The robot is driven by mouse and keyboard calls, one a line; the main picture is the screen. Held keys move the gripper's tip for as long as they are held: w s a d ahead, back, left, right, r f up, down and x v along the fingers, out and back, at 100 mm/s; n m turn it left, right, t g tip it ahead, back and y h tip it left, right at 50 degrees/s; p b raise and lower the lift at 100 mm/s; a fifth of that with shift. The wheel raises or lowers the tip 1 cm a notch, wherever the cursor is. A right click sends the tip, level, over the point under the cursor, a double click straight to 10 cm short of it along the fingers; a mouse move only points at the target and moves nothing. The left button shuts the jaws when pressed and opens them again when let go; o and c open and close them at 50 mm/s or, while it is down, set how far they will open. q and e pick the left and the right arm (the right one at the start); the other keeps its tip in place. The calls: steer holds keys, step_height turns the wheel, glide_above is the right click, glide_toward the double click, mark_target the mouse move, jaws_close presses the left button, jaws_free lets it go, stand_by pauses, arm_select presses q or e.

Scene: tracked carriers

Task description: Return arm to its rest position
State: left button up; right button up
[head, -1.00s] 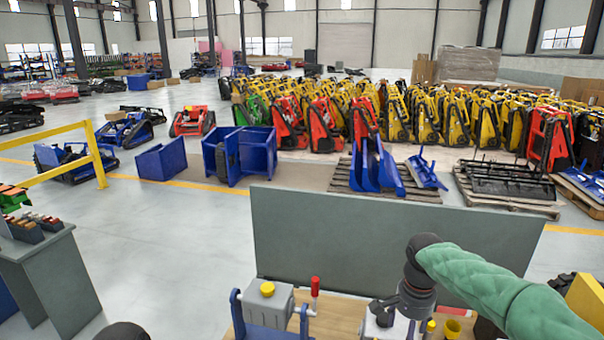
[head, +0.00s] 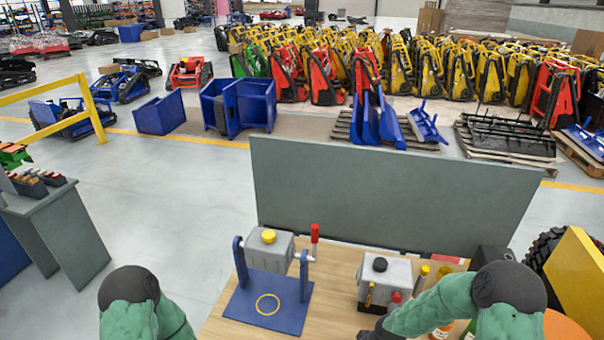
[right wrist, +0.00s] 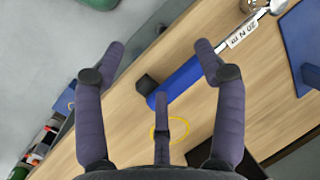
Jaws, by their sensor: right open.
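In the right wrist view my right gripper (right wrist: 158,47) is open, with its fingers spread and nothing between them. It is above the wooden bench (right wrist: 130,105). A wrench with a blue handle (right wrist: 180,84) and a "20 N m" label lies on the bench, partly behind a finger.
On the bench stand a blue fixture (head: 270,300) holding a grey box (head: 268,247) with a yellow cap, and a grey unit (head: 385,282) with a black knob. A grey panel (head: 390,195) rises behind. A grey stand (head: 60,235) is at left, with clear floor between.

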steer(key=s+a+f+n, duration=0.15)
steer(key=s+f, duration=0.25)
steer(key=s, duration=0.4)
steer(key=s+a+f, duration=0.2)
steer(key=s+f, duration=0.3)
steer(key=s, duration=0.2)
step_height(320, 180, down, 8)
steer(key=w+a+b, duration=0.1)
steer(key=b, duration=0.9)
steer(key=shift+w+a+f+n+t, duration=0.2)
steer(key=shift+w+n+t, duration=0.15)
steer(key=shift+n, duration=0.1)
